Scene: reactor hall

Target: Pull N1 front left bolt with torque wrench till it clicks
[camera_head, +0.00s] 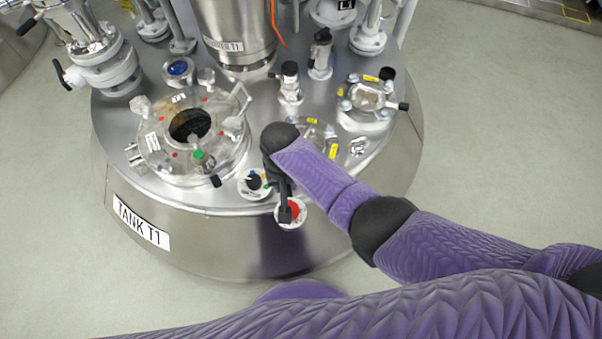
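My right arm comes in from the right in a purple sleeve. Its dark gripper (285,207) points down over the front rim of the tank lid, at a round white-edged fitting with a red centre (293,211). I cannot tell whether it touches the fitting or whether its fingers are open. A flange with blue-capped bolts and yellow labels (367,97) stands at the right of the lid. Another flange with yellow labels (318,130) is partly hidden behind my forearm. I cannot read which one is N1. No torque wrench can be made out. My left gripper is not in view.
The steel tank labelled TANK T1 (141,222) carries a large round manway (190,125) at left, upright valves (290,84) and a tall steel vessel (238,35) at the back. An orange cable (277,25) hangs there. Floor around the tank is clear.

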